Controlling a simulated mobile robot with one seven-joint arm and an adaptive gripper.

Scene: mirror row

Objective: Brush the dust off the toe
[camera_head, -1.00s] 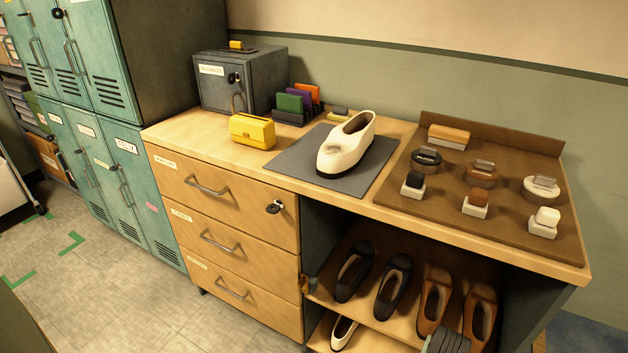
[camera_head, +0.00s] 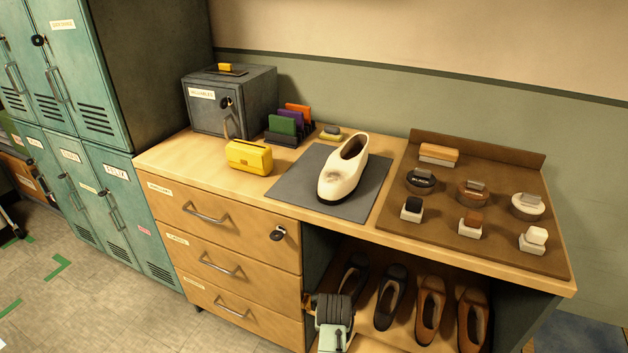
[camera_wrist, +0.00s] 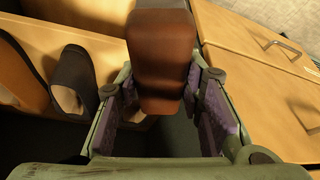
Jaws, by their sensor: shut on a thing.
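A cream shoe (camera_head: 345,168) stands on a grey mat (camera_head: 298,190) on the cabinet top. A grey-brown smudge shows on its toe, which points to the front. My gripper (camera_head: 328,303) is low in front of the cabinet, beside the open shelf and well below the shoe. In the wrist view, my gripper (camera_wrist: 160,100) is shut on a reddish-brown block (camera_wrist: 165,60) with rounded edges, between its padded fingers. The far end of the block is out of that view. I cannot tell for sure whether it is a brush.
A brown board (camera_head: 400,222) at the right carries a tan-topped block (camera_head: 438,153), round tins and small blocks. A yellow box (camera_head: 249,157), card rack (camera_head: 290,125) and grey safe (camera_head: 230,100) stand left of the mat. Dark and brown shoes (camera_head: 430,310) fill the shelf below.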

